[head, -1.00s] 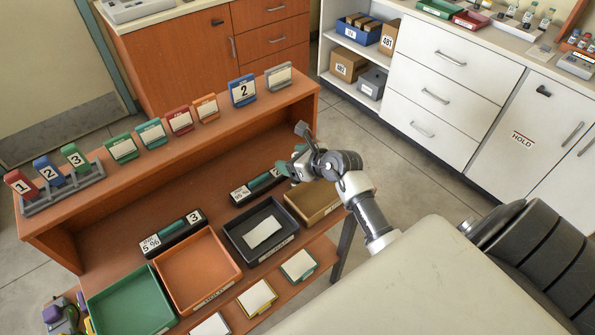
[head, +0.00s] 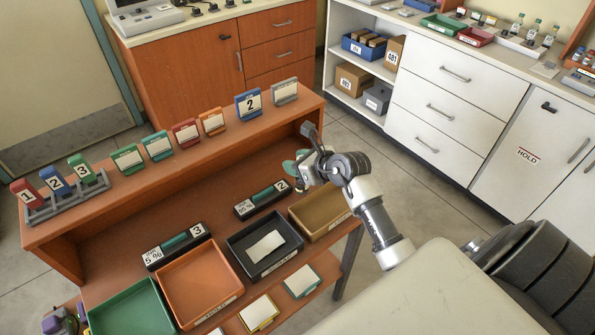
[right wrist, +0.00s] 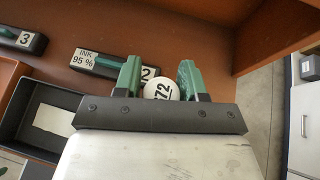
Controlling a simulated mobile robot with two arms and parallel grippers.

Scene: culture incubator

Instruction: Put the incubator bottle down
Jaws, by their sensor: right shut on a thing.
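My right gripper (head: 301,166) is over the right end of the brown bench's lower surface, beyond the holder marked 2 (head: 262,199). In the right wrist view its green fingers (right wrist: 160,72) are shut on the bottle (right wrist: 161,89), of which only a round white top marked 72 shows. The bottle's lower part is hidden, so I cannot tell whether it touches the bench. The holder marked 2 also shows in the right wrist view (right wrist: 100,66), left of the fingers.
A holder marked 3 (head: 177,246) lies farther left. Green (head: 131,309), orange (head: 201,283), black (head: 265,246) and brown (head: 320,211) trays line the bench front. The bench's upper ledge (head: 215,150) carries coloured cards. A side panel stands right of the gripper.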

